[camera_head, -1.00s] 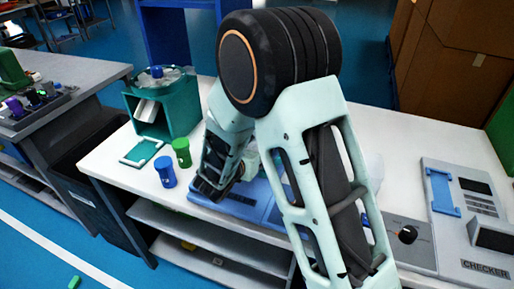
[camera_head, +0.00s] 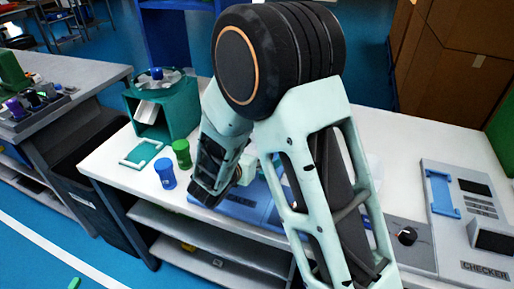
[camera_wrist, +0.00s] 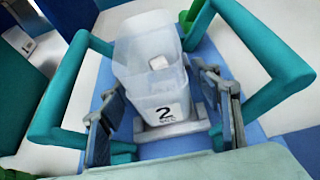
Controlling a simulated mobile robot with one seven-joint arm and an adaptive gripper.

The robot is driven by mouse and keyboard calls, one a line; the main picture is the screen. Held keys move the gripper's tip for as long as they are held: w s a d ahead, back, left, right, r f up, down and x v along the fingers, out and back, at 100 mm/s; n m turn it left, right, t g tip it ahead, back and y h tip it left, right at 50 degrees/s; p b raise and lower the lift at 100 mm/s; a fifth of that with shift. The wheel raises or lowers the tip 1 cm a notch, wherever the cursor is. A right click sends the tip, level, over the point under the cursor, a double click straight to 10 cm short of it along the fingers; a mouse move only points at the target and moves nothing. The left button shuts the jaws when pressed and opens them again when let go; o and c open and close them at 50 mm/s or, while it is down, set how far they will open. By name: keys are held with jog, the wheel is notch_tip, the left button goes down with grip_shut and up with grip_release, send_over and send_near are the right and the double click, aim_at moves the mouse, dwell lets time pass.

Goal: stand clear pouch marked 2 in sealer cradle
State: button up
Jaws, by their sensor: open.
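The clear pouch marked 2 (camera_wrist: 165,112) stands upright between my fingers in the wrist view, with a small white piece inside. Its lower end is at a grey holder (camera_wrist: 172,131) on a blue base, which looks like the sealer cradle. I cannot tell how deep the pouch sits in it. My gripper (camera_wrist: 163,108) is open, with one dark finger pad on each side of the pouch and gaps showing between. In the head view the blue sealer (camera_head: 240,205) is partly hidden behind my arm, and the pouch and fingertips cannot be made out.
A teal bin (camera_head: 165,107) stands left on the white bench, with a green cup (camera_head: 182,154) and a blue cup (camera_head: 165,173) in front. A grey checker unit (camera_head: 462,225) and a panel with a black knob (camera_head: 406,237) are at right.

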jog(key=v, duration=1)
jog(key=shift+p, duration=0.35)
